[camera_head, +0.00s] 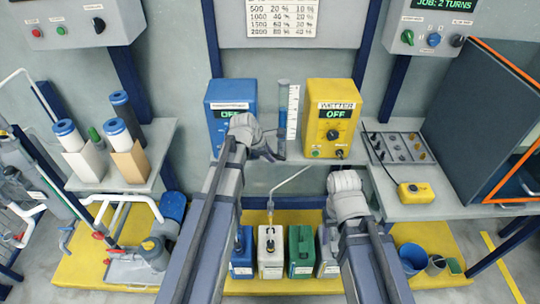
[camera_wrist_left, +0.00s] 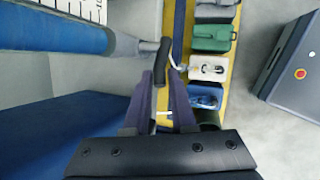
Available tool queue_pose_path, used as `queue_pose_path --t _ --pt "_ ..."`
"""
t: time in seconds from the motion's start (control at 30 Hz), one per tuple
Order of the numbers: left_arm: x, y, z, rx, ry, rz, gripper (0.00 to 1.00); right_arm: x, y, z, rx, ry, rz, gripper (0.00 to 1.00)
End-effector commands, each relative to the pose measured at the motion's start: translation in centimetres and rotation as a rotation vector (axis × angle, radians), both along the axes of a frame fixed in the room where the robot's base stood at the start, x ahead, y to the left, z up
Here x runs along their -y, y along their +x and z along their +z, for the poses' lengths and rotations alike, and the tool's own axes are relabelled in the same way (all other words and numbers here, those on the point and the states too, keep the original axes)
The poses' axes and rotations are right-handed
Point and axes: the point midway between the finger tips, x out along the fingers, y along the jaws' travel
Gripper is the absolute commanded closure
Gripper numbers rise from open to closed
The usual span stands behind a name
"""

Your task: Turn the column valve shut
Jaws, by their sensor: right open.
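The column (camera_head: 282,108) is a clear and blue upright tube on the wall shelf, between a blue box and a yellow box. In the left wrist view it is a blue tube (camera_wrist_left: 60,38) lying across the upper left, with a grey end. A short dark valve lever (camera_wrist_left: 149,62) sits at the end of a thin stem from it. In the head view my left gripper (camera_head: 266,147) is beside the column's foot. My right gripper (camera_head: 346,198) hangs lower right, open, its fingers mostly hidden.
The yellow WETTER box (camera_head: 333,115) and the blue box (camera_head: 228,103) flank the column and both read OFF. Several canisters (camera_head: 270,250) stand on the yellow floor platform below. A right-hand bench (camera_head: 455,208) holds a parts tray and a yellow pendant.

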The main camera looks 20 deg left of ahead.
Motion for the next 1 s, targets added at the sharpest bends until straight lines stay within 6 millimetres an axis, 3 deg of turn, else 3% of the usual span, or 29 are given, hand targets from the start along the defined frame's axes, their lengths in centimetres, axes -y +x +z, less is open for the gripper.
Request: queue_pose_path --t 0.2,0.73,1.0 --pt "0.0 0.0 0.0 0.000 0.000 0.000 1.00 0.0 0.0 0.0 0.000 0.000 0.000 0.38" --pt "0.1 0.0 0.2 -0.007 0.018 -0.001 1.00 0.0 0.0 0.3 0.000 0.000 0.000 0.38" --pt "0.7 0.2 0.9 -0.049 0.157 -0.005 1.00 0.0 0.0 1.9 0.000 0.000 0.000 0.38"
